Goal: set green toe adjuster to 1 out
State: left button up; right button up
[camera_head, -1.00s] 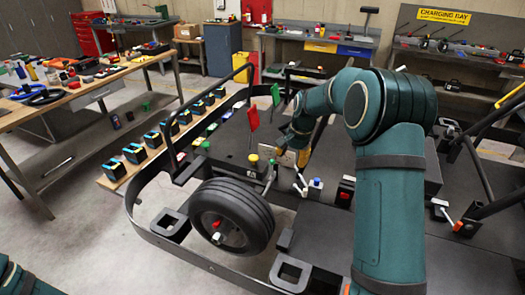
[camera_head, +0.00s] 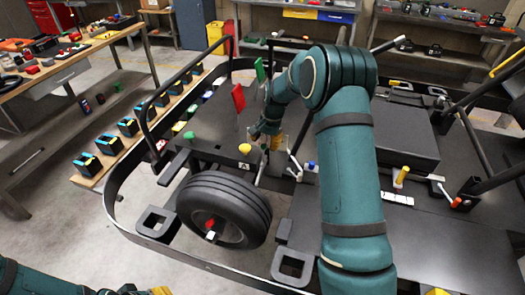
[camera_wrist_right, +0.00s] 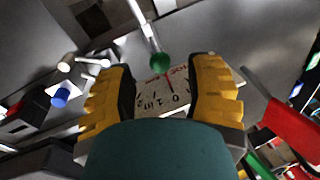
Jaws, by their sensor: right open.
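A small green ball knob (camera_wrist_right: 160,62) on a thin metal rod shows in the right wrist view, at the far end of the gap between my right fingers. Below it lies a pale scale plate (camera_wrist_right: 168,94) with handwritten numbers and a red mark. My right gripper (camera_wrist_right: 165,76) is open, with its yellow fingers either side of the plate. In the head view the right gripper (camera_head: 270,137) is low over the kart's front, partly hidden by its arm. A green knob (camera_head: 189,135) shows left of it; I cannot tell if it is the same one.
The front tyre (camera_head: 224,209) is nearer. Part of my left gripper (camera_head: 160,291) peeks in at the bottom edge.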

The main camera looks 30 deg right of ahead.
aim_at(263, 150)
jog(key=shift+w+a+f, duration=0.1)
jog(key=shift+w+f, duration=0.05)
jog(key=shift+f, duration=0.7)
jog(key=shift+w+a+f, duration=0.1)
jog(key=shift+w+f, duration=0.1)
jog(key=shift+f, duration=0.7)
jog(key=shift+w+a+f, duration=0.1)
jog(key=shift+w+f, duration=0.05)
jog(key=shift+f, duration=0.7)
jog(key=shift+c, duration=0.4)
grip_shut()
jog(key=shift+r, duration=0.1)
